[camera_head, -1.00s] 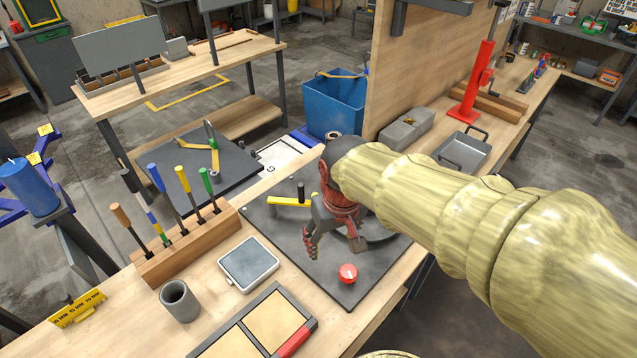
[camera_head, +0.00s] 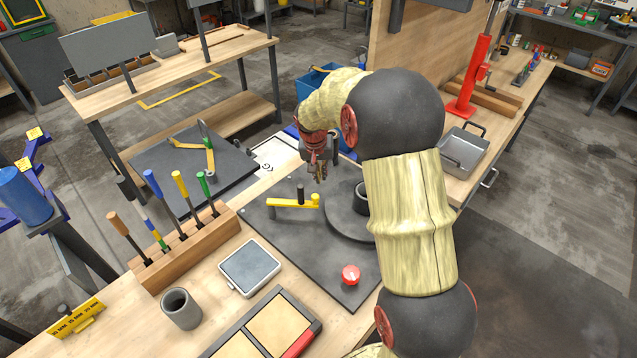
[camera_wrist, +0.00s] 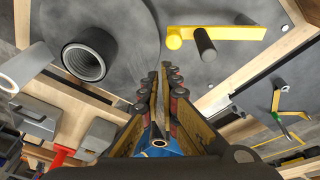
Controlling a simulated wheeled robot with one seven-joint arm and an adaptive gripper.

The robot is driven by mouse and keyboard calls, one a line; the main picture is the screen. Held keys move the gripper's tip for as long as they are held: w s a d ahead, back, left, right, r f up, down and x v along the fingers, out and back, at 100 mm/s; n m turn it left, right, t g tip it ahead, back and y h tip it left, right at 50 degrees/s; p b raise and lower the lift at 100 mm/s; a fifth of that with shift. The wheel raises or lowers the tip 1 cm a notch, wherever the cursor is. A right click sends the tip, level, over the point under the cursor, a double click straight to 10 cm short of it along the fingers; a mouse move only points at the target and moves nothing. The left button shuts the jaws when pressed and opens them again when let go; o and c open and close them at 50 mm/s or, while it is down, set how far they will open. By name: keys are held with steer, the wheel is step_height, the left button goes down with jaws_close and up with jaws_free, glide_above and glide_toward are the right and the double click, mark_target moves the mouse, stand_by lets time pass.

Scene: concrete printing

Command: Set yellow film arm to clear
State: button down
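The yellow film arm (camera_head: 285,203) lies over the dark plate left of the round turntable (camera_head: 345,218), with a black upright knob (camera_head: 300,194) near its right end. In the wrist view, the arm (camera_wrist: 238,34) is at the upper right, and its knob (camera_wrist: 205,43) points toward the camera. My gripper (camera_head: 319,178) is above and beyond the arm's right end, apart from it. In the wrist view, its fingers (camera_wrist: 160,75) are close together with nothing visible held; whether they are fully shut is unclear.
A grey ring-shaped nozzle (camera_wrist: 90,58) stands on the turntable, partly hidden by my arm in the head view. A red button (camera_head: 350,274) sits at the plate's front. A tool rack (camera_head: 188,250) stands left. A blue bin (camera_head: 312,82) is behind my gripper.

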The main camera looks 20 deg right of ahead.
steer(key=w+r+m, duration=0.1)
steer(key=w+r+t, duration=0.1)
steer(key=w, duration=0.1)
steer(key=shift+d+r+m, duration=0.2)
steer(key=shift+d+m, duration=0.15)
steer(key=shift+m, duration=0.05)
steer(key=shift+s, duration=0.1)
step_height(320, 180, down, 10)
steer(key=b, duration=0.2)
steer(key=shift+s+a+r, duration=0.2)
steer(key=shift+s, duration=0.05)
steer(key=shift+s, duration=0.15)
stand_by(0.4)
